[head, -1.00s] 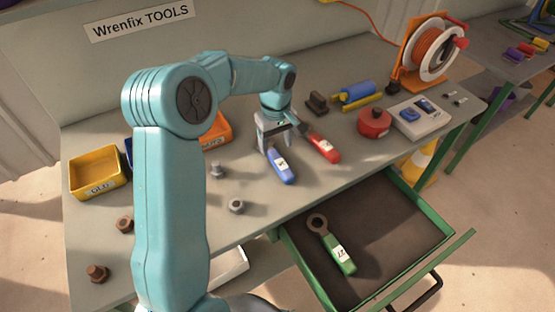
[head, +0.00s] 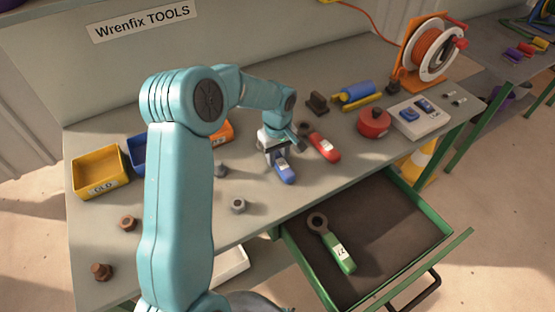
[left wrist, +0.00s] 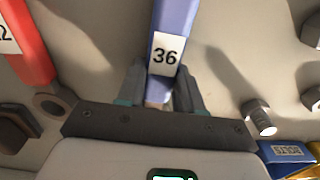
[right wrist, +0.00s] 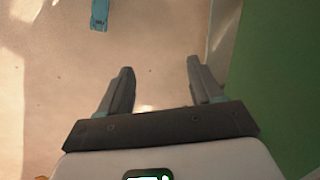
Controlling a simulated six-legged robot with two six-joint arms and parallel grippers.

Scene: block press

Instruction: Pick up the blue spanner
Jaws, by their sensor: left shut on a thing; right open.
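The blue spanner (head: 285,171) lies on the workbench, with a white label reading 36 in the left wrist view (left wrist: 168,22). My left gripper (head: 273,150) is over its far end. In the left wrist view the two fingers of my left gripper (left wrist: 161,90) are shut on the spanner, one on each side. The spanner's far end is hidden by the gripper. I cannot tell whether the spanner is clear of the bench. My right gripper (right wrist: 158,85) is open and empty, above the floor beside a green panel; it does not show in the head view.
A red spanner (head: 325,147) lies close to the right of the blue one. A green spanner (head: 338,252) lies in the open drawer (head: 385,225). A yellow bin (head: 100,187) stands at the left. Nuts and bolts (head: 238,206) lie on the bench.

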